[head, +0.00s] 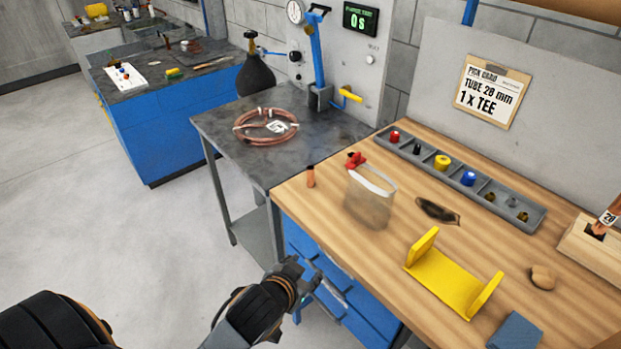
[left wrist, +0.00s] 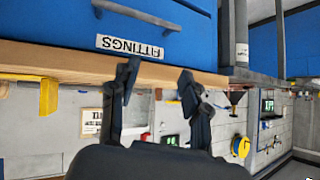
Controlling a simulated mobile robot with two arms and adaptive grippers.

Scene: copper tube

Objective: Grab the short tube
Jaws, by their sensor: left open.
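A short copper tube (head: 311,176) stands upright near the left corner of the wooden workbench in the head view. My left gripper (head: 306,283) is in front of the blue drawers, low and beside the bench edge, well apart from the tube. In the left wrist view the two dark fingers of my left gripper (left wrist: 160,82) are spread with nothing between them. That view looks upside down past a drawer labelled FITTINGS (left wrist: 130,46). I cannot make out the short tube for sure there. My right gripper is not in view.
A clear bag (head: 370,205) with a red clip stands near the tube. A yellow cradle (head: 450,283), a grey parts tray (head: 400,145) and a wooden block (head: 590,245) holding copper tubes are on the bench. A copper coil (head: 243,130) lies on the grey table.

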